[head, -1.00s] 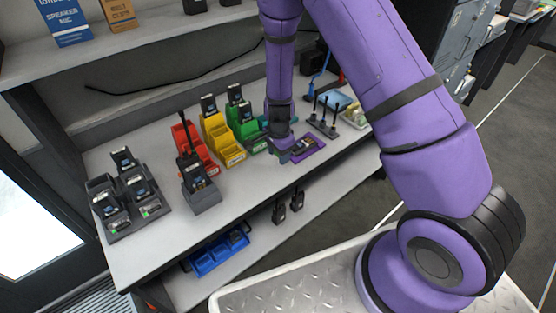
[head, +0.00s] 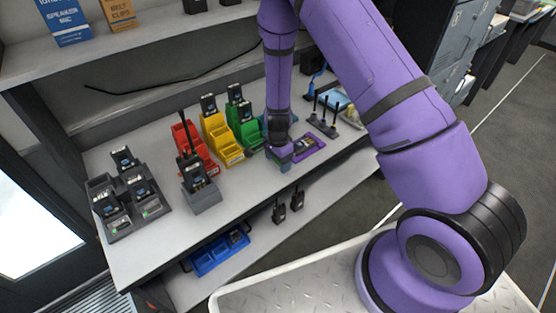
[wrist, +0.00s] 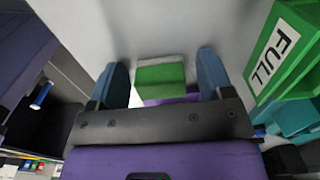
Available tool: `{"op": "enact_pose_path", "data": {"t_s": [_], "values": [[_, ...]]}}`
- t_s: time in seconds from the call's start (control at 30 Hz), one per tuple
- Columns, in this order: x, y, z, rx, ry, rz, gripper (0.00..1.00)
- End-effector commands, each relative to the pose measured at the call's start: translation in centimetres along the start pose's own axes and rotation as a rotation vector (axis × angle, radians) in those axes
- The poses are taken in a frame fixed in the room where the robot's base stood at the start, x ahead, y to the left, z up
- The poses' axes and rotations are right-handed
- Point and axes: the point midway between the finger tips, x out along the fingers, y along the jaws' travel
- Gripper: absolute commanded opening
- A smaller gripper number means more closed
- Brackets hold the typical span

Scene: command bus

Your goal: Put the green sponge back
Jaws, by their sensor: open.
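The green sponge (wrist: 160,75), a green block with a pale layer along its far edge, lies on the pale worktop in the wrist view. My gripper (wrist: 163,82) is open, with one blue finger on each side of the sponge and a visible gap on both sides. In the head view my gripper (head: 280,162) is low over the worktop, at the left end of the purple tray (head: 320,145). My gripper hides the sponge there. A strip of purple shows beside the sponge in the wrist view. I cannot tell whether they touch.
Green bins (head: 244,130), yellow bins (head: 222,140) and red bins (head: 195,148) holding radios stand left of my gripper. A radio in a grey charger (head: 202,194) stands farther left. A rack with antennas (head: 323,125) stands to the right. The worktop's front strip is clear.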

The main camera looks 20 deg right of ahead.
Motion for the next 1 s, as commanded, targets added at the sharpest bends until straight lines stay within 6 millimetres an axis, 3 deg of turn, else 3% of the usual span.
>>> {"op": "enact_pose_path", "data": {"t_s": [0.27, 0.7, 1.0], "values": [[-1.3, -0.1, 0.0, -0.001, 0.002, -0.003, 0.74], [-9.2, -0.1, 0.1, -0.001, 0.001, -0.003, 0.74], [-12.1, 0.0, 0.0, 0.000, 0.000, 0.000, 0.74]]}}
